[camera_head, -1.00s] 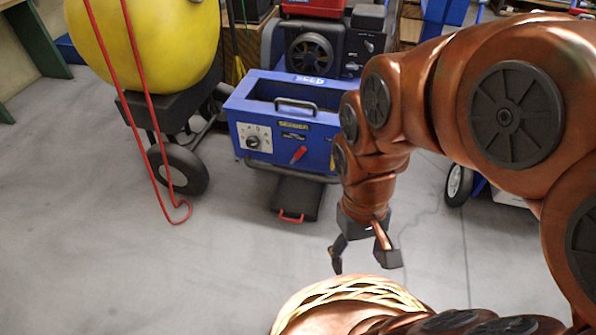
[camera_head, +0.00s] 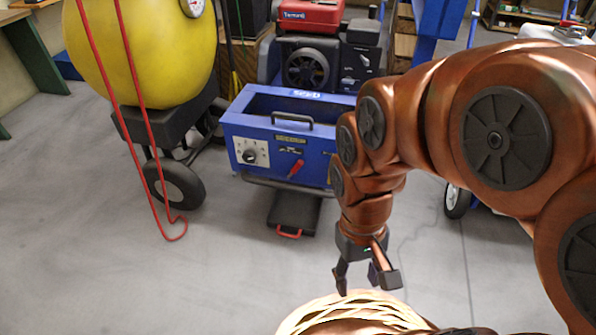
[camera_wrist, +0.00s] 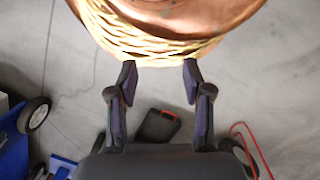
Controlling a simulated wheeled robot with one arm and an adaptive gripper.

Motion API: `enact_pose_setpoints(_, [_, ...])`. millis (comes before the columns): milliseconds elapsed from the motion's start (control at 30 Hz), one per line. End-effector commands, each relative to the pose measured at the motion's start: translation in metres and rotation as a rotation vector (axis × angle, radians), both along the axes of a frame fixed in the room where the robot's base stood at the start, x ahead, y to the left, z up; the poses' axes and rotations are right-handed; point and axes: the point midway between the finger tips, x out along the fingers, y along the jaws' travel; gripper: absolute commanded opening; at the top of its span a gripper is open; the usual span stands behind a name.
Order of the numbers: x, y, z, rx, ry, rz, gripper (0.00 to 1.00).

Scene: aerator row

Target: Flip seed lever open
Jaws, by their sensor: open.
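The blue seeder box (camera_head: 285,140) stands ahead of me, with an open hopper and a black handle on its front. A red lever (camera_head: 295,168) sits on its front panel, to the right of a white dial plate (camera_head: 249,153). The lever is tilted, its upper end leaning right. My gripper (camera_head: 358,283) hangs in front of and below the box, to its right, pointing down and well apart from the lever. In the wrist view its two fingers (camera_wrist: 158,75) are spread with nothing between them. The lever cannot be made out in the wrist view.
A black pedal plate with a red handle (camera_head: 289,233) lies below the box; it also shows in the wrist view (camera_wrist: 158,126). A yellow tank (camera_head: 150,50) on wheels with red handles (camera_head: 160,190) stands left. A red-topped engine machine (camera_head: 310,17) is behind. The floor in front is clear.

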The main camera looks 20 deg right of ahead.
Motion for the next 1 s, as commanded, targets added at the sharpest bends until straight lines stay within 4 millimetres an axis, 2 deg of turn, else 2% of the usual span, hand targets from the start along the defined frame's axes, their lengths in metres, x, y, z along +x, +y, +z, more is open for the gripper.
enact_pose_setpoints(67, [-0.002,0.000,0.015,0.000,0.006,0.002,0.38])
enact_pose_setpoints(433, [-0.020,0.001,0.099,0.009,0.060,0.020,0.00])
enact_pose_setpoints(533, [-0.023,0.001,0.118,0.009,0.067,0.017,0.00])
enact_pose_setpoints(667, [-0.027,0.001,0.128,0.010,0.074,0.015,0.00])
enact_pose_setpoints(1000, [-0.026,0.001,0.126,0.008,0.067,0.010,0.00])
